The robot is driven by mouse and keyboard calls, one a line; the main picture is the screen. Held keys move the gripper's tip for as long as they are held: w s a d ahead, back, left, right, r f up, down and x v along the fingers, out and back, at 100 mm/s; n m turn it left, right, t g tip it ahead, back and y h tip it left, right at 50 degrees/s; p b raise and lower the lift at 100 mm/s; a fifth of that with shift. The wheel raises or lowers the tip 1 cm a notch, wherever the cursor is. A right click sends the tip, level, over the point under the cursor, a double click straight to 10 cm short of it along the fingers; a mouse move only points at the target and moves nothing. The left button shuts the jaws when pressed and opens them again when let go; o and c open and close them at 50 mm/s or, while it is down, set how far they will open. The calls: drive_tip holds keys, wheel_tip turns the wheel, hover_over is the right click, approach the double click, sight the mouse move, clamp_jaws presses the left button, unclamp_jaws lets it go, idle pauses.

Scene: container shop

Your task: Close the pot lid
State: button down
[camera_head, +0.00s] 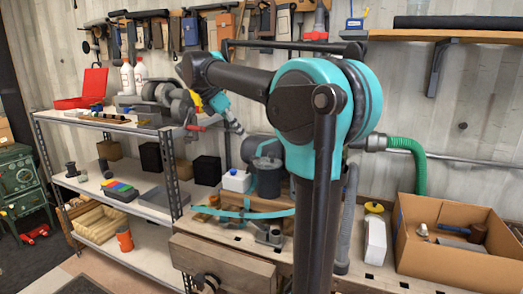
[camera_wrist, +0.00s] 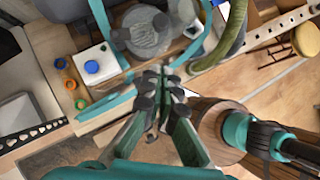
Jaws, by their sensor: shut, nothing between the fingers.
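The dark grey pot (camera_head: 268,180) stands on the workbench behind my arm. A round grey lid (camera_head: 256,149) seems to be raised at its back edge, though small and dark there. In the wrist view a grey round top (camera_wrist: 148,30) with dark knobs shows at the upper middle; I cannot tell lid from pot there. My gripper (camera_wrist: 161,78) is shut and empty, its fingertips together, below the grey round top in the picture. A gap to it shows in the picture. I cannot make out the fingertips in the head view.
Thin teal strips (camera_head: 245,213) curve in front of the pot. A green hose (camera_head: 415,160) and an open cardboard box (camera_head: 445,262) are at the right.

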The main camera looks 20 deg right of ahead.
drive_tip(key=a+h, duration=0.1)
drive_tip(key=a, duration=0.1)
drive_tip(key=m, duration=0.1)
approach(266, 163)
wheel_tip(266, 163, down, 2)
drive_tip(key=d, duration=0.3)
drive_tip(key=shift+w+d+f, duration=0.1)
drive_tip(key=shift+w+d, duration=0.2)
drive_tip(key=shift+d, duration=0.5)
drive_tip(key=shift+d+n+t, duration=0.55)
drive_tip(key=shift+n+t, duration=0.05)
drive_tip(key=shift+w+d+f, duration=0.1)
drive_tip(key=shift+w+d, duration=0.2)
drive_tip(key=shift+d, duration=0.25)
drive_tip(key=shift+a, duration=0.15)
